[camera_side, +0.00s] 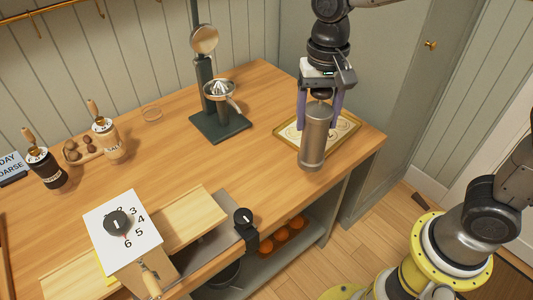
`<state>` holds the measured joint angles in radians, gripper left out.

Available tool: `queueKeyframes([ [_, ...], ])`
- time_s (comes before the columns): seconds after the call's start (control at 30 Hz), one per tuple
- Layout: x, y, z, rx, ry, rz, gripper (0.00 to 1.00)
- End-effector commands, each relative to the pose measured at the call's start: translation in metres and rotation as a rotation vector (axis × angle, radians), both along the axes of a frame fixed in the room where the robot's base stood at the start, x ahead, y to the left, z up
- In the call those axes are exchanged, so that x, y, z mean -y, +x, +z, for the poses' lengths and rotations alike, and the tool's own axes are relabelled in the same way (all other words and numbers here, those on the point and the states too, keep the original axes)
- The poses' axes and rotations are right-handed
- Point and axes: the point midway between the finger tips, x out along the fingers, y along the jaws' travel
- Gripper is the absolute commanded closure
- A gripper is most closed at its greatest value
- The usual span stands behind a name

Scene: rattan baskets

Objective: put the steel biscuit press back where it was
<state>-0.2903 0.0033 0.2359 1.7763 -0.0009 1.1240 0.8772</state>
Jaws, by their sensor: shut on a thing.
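The steel biscuit press (313,138) is an upright grey metal cylinder near the right end of the wooden counter. My gripper (320,97) points down and is shut on the press's top part, with its purple fingers on either side. The press overlaps the front edge of a gold-rimmed tray (344,153) in the picture. I cannot tell whether its base touches the counter or hangs a little above it.
A dark juicer stand (221,127) stands left of the press. Grinders (107,138) and a wooden holder are farther left. The counter (262,180) between is clear.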

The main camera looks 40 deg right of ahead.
Motion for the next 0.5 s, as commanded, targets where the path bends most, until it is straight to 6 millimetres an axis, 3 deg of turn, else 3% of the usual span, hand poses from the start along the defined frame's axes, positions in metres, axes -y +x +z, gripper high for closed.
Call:
queueKeyframes([
  [0.3,-0.019,0.066,-0.030,0.001,0.000,-0.002,1.00],
  [0.5,-0.027,0.093,-0.061,-0.001,0.000,-0.002,1.00],
])
